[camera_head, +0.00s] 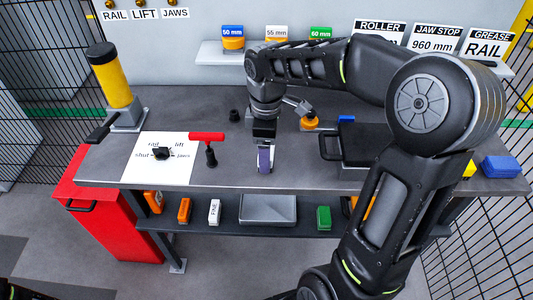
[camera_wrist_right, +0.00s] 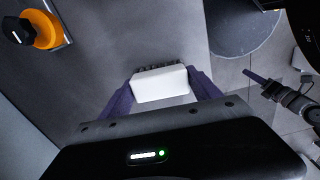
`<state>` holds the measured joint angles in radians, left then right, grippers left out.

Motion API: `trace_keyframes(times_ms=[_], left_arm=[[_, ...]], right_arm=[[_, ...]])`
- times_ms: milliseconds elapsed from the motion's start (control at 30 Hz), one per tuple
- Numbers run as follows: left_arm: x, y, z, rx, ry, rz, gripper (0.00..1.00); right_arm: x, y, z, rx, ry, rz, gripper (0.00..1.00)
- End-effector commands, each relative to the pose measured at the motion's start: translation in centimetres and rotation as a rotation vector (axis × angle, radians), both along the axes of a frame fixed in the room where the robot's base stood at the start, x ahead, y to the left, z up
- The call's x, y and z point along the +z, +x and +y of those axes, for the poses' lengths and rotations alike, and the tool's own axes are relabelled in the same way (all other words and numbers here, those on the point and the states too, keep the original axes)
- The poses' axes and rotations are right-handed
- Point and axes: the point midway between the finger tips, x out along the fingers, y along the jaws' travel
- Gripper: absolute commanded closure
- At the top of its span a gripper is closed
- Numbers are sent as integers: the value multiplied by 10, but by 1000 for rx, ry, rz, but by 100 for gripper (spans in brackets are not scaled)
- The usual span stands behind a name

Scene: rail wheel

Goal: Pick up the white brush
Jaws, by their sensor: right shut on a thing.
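The white brush (camera_wrist_right: 160,84) shows in the right wrist view as a white block with a row of dark bristles along its far edge. My right gripper (camera_wrist_right: 162,92) is shut on it, with a purple finger at each side. In the head view my right gripper (camera_head: 265,160) points down over the front middle of the grey workbench (camera_head: 220,110); the brush is mostly hidden there by the fingers. What looks like my left gripper (camera_wrist_right: 262,82) shows small at the right of the wrist view, away from the brush; its jaw opening is unclear.
A red-handled lever (camera_head: 208,140) stands just left of my right gripper, beside a white selector plate (camera_head: 140,165). An orange knob (camera_head: 310,123) and a dark box (camera_head: 365,143) are to the right. A lower shelf (camera_head: 180,229) holds several blocks. A red cabinet (camera_head: 110,222) stands left.

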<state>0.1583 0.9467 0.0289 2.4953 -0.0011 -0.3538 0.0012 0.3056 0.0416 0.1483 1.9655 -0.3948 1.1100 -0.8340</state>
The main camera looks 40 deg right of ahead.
Motion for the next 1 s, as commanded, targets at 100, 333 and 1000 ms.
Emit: trace_keyframes(times_ms=[100,333,1000], left_arm=[[0,0,0,0,0,0,56],[-1,0,0,0,0,0,56],[-5,0,0,0,0,-1,56]], right_arm=[[0,0,0,0,0,0,69],[6,1,0,0,0,-4,69],[100,0,0,1,0,0,69]])
